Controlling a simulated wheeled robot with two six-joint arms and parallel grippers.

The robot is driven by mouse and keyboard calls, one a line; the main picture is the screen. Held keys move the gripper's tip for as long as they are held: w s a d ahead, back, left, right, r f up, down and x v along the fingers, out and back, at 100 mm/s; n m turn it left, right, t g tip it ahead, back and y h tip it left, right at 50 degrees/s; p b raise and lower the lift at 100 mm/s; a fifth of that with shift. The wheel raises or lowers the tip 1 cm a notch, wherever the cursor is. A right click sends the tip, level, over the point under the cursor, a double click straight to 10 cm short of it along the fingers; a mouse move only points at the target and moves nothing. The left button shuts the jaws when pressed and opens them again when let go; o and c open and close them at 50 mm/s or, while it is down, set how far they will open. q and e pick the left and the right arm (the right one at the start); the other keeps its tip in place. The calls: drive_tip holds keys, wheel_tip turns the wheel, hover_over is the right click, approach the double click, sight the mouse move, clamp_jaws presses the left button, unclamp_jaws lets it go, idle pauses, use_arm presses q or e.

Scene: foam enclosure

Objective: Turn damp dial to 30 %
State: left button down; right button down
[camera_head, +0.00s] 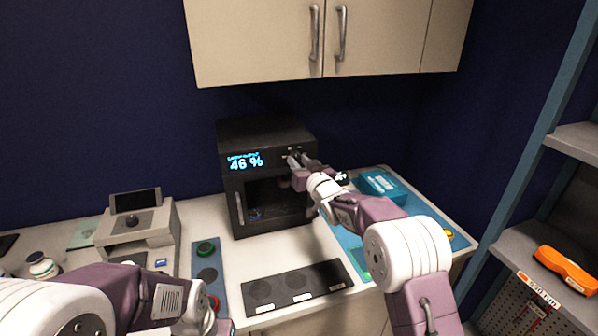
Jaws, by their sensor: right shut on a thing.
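A black cabinet (265,132) stands at the back of the counter. Its lit blue display (245,162) reads 46 %. My right gripper (294,161) is at the upper right of the cabinet's front, beside the display. It is shut on the damp dial there, which the fingers mostly hide. My left arm comes in at the lower left, low over the counter's front. Its gripper (210,304) shows only in part, and its fingers cannot be made out clearly.
A grey device (140,232) with a dark screen stands left of the cabinet. A dark panel with round pads (297,287) lies in front. A teal box (381,186) sits at the right. Wall cupboards (265,40) hang above, and a shelf with an orange case (566,270) stands right.

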drive_tip(key=n+b, duration=0.3)
drive_tip(key=shift+n+b, duration=0.3)
drive_tip(key=shift+n, duration=0.4)
drive_tip(key=shift+r+h, duration=0.1)
drive_tip(key=shift+h, duration=0.2)
drive_tip(key=c, duration=1.1)
unclamp_jaws()
drive_tip(key=shift+s+d+b, duration=0.1)
drive_tip(key=shift+s+b, duration=0.2)
drive_tip(key=shift+b, duration=0.05)
drive_tip(key=b+v, duration=0.2)
drive_tip(key=v, duration=0.6)
drive_tip(key=shift+s+d+b, duration=0.1)
drive_tip(key=shift+s+b, duration=0.15)
drive_tip(key=shift+b, duration=0.1)
